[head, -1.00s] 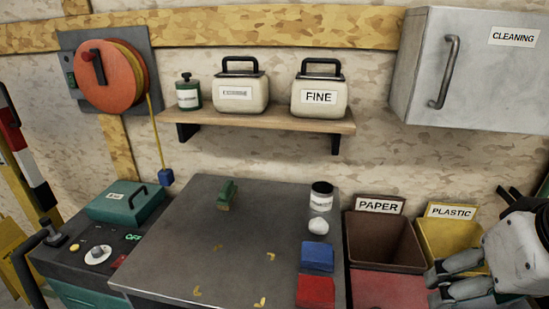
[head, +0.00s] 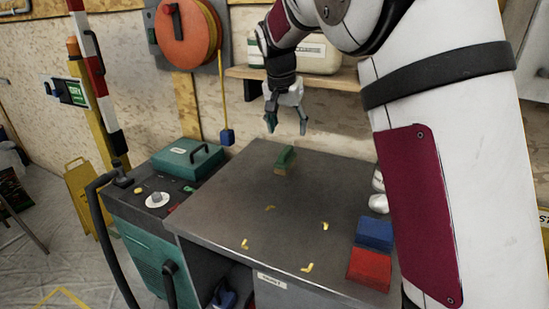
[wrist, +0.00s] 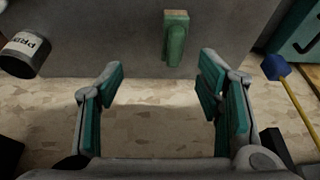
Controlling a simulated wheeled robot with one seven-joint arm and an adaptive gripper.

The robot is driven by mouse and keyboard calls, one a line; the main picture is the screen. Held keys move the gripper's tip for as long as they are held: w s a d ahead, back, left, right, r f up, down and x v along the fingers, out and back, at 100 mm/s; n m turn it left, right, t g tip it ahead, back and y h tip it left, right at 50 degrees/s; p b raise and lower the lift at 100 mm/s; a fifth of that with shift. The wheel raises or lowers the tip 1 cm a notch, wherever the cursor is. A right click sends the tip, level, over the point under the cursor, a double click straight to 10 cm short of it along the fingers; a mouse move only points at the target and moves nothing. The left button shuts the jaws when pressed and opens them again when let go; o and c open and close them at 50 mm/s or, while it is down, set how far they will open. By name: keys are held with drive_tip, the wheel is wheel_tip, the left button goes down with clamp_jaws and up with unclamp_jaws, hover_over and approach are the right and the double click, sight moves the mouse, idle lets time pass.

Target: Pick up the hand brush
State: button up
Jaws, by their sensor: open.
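The hand brush (head: 285,160) has a green top and a tan underside. It lies near the back edge of the grey metal table (head: 225,215). In the wrist view the green brush (wrist: 175,38) lies beyond the fingertips, a little right of the middle between them. My gripper (head: 287,125) hangs above the back of the table, over and slightly beyond the brush, with its fingers pointing down. In the wrist view my gripper (wrist: 162,75) is open with nothing between its fingers.
Blue (head: 375,232) and red (head: 369,268) blocks sit at the table's right side. A labelled can (wrist: 25,52) shows in the wrist view. A shelf (head: 250,73) is behind my gripper. A teal case (head: 187,157) stands at left. The table's middle is clear except for yellow corner marks.

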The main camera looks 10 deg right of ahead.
sight(285, 151)
drive_tip(key=x, duration=0.3)
drive_tip(key=w+x, duration=0.1)
drive_tip(key=x, duration=0.3)
drive_tip(key=w+a+b+x, duration=0.1)
drive_tip(key=x, duration=0.2)
drive_tip(key=shift+w, duration=0.15)
drive_tip(key=shift+h, duration=0.3)
drive_tip(key=shift+w+a+x, duration=0.1)
drive_tip(key=shift+w+x, duration=0.05)
drive_tip(key=shift+x, duration=1.4)
drive_tip(key=shift+w+a+x, duration=0.1)
drive_tip(key=shift+a+x, duration=0.05)
drive_tip(key=shift+x, duration=1.4)
drive_tip(key=c, duration=1.3)
